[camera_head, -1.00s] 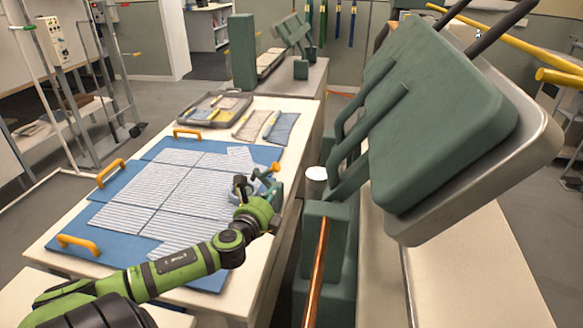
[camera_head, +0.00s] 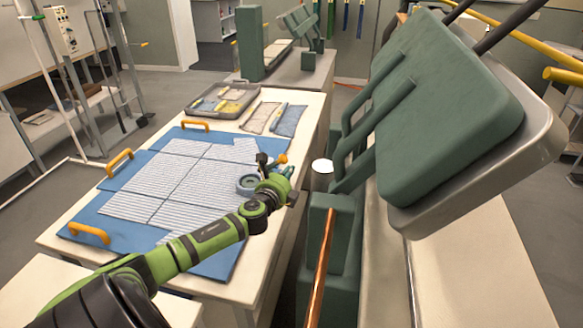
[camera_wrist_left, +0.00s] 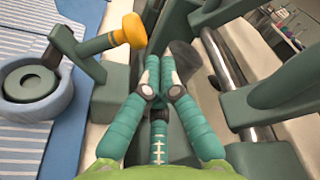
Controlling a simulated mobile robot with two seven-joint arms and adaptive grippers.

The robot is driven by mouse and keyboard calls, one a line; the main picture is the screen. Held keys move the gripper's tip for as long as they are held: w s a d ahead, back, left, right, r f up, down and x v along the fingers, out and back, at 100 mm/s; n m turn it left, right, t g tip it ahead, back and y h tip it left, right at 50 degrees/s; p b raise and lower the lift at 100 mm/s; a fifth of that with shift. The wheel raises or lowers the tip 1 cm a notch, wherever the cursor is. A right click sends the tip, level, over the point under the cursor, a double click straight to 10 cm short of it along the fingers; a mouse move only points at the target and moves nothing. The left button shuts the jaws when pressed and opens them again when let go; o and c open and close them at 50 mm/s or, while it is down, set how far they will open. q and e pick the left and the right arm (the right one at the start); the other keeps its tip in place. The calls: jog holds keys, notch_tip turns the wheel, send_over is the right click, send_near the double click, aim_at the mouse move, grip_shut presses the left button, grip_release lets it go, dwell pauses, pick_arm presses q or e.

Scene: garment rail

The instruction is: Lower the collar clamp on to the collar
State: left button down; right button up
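The collar clamp shows in the left wrist view as a dark green lever (camera_wrist_left: 78,52) with an orange knob (camera_wrist_left: 131,30). Its end is by a dark round pad (camera_wrist_left: 28,84) inside a thick blue-grey ring, seemingly the collar (camera_wrist_left: 55,103). I cannot tell whether pad and ring touch. In the head view the orange knob (camera_head: 281,159) and the ring (camera_head: 247,184) show at the board's right edge. My left gripper (camera_wrist_left: 160,64) is right of the clamp, apart from the knob, with its teal fingers together and nothing visible between them. My right gripper is not in view.
A striped garment (camera_head: 180,180) lies on a blue board (camera_head: 120,232) with orange handles. A large green padded press (camera_head: 450,110) rises at the right, beside the table. A tray (camera_head: 222,98) and folded cloths (camera_head: 288,121) lie at the table's far end.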

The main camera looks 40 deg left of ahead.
aim_at(280, 162)
pick_arm(q)
jog(key=shift+x, duration=1.25)
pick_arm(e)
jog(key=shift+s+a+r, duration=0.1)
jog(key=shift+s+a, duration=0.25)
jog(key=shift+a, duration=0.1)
pick_arm(q)
jog(key=shift+s+a+r, duration=0.1)
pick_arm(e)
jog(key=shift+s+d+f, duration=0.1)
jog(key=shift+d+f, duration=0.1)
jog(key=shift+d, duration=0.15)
